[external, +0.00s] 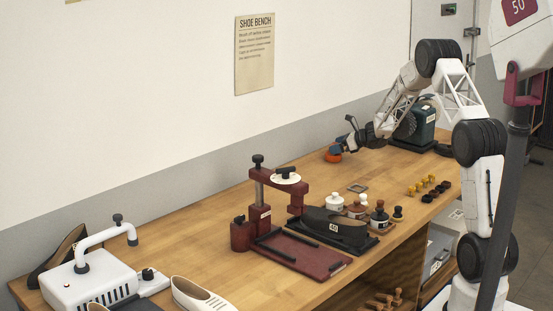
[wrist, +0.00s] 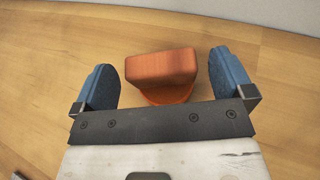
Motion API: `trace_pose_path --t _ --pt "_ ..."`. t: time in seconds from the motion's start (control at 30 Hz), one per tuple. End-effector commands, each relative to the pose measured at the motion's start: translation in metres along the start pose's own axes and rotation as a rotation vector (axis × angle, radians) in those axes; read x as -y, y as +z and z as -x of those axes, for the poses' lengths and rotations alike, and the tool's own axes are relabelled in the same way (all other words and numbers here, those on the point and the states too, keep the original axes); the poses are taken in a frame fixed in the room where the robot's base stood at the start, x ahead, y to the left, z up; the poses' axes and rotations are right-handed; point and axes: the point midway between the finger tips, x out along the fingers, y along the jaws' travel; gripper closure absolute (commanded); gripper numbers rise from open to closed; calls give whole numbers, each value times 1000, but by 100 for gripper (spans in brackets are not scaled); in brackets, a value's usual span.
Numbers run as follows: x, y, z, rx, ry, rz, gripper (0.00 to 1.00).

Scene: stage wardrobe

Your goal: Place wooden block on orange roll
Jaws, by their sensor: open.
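The reddish-brown wooden block (wrist: 163,67) lies between the two blue fingers of my gripper (wrist: 164,82) in the wrist view, with a gap on each side. My gripper is open. The orange roll (wrist: 168,95) shows beneath the block, and the block appears to rest on it, set slightly toward the left. In the external view my gripper (external: 338,148) is low over the far end of the bench, and the orange roll (external: 333,158) shows just below it. The block cannot be made out clearly there.
The wooden bench (external: 215,225) runs along the wall. A dark green machine (external: 418,122) stands right of my gripper. A red press (external: 274,190), a dark shoe form (external: 338,227), several bottles and stamps, and a white machine (external: 90,275) stand nearer. Bare bench lies left of my gripper.

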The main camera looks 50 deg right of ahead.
Motion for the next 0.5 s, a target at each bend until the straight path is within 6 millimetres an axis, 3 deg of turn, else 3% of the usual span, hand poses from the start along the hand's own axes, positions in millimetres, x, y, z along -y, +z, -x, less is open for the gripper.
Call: trace_pose_path --t 0.5 --pt "0 1 77 1 -2 -1 1"
